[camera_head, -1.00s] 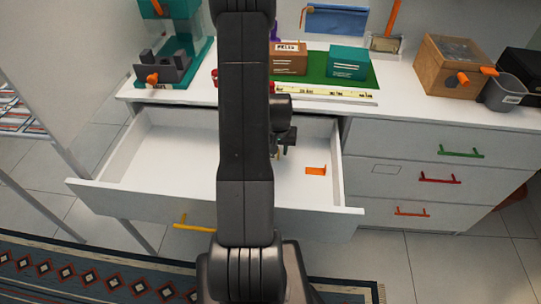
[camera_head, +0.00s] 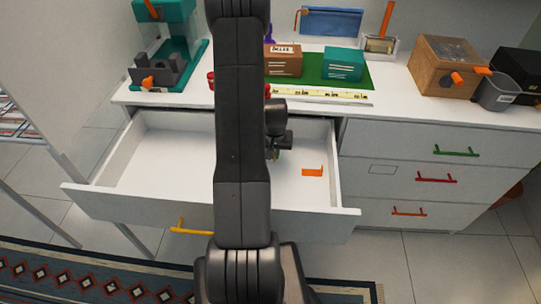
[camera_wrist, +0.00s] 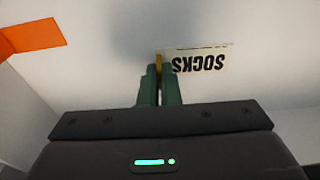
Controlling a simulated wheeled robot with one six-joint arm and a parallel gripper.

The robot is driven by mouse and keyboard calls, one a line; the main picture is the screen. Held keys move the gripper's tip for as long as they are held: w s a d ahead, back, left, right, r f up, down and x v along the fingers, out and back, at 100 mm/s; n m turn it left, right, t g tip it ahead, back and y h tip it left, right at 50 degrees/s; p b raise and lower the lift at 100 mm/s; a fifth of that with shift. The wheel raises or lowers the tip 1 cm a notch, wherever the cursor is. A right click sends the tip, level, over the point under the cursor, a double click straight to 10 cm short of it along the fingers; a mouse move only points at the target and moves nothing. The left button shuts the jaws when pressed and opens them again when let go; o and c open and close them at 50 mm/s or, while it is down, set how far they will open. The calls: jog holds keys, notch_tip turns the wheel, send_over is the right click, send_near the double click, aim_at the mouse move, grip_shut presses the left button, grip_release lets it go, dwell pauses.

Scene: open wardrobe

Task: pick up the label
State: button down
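A white label (camera_wrist: 203,60) printed SOCKS, upside down in the wrist view, is at the white drawer floor. A narrow yellowish tab (camera_wrist: 158,66) stands at its left edge. My gripper (camera_wrist: 160,72) has its two green fingers close together on either side of this tab, and it appears shut on it. The right finger covers a little of the label. I cannot tell whether the label touches the floor. In the head view my arm hides the label, and my gripper (camera_head: 276,152) is inside the open drawer (camera_head: 165,165).
An orange angled piece (camera_head: 313,171) lies in the drawer to the right of my gripper; it also shows in the wrist view (camera_wrist: 35,37). The drawer walls surround my gripper. Boxes on a green mat (camera_head: 310,75) stand on the top behind it.

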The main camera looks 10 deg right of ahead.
notch_tip(320, 180, up, 10)
dwell(0.5)
dwell(0.4)
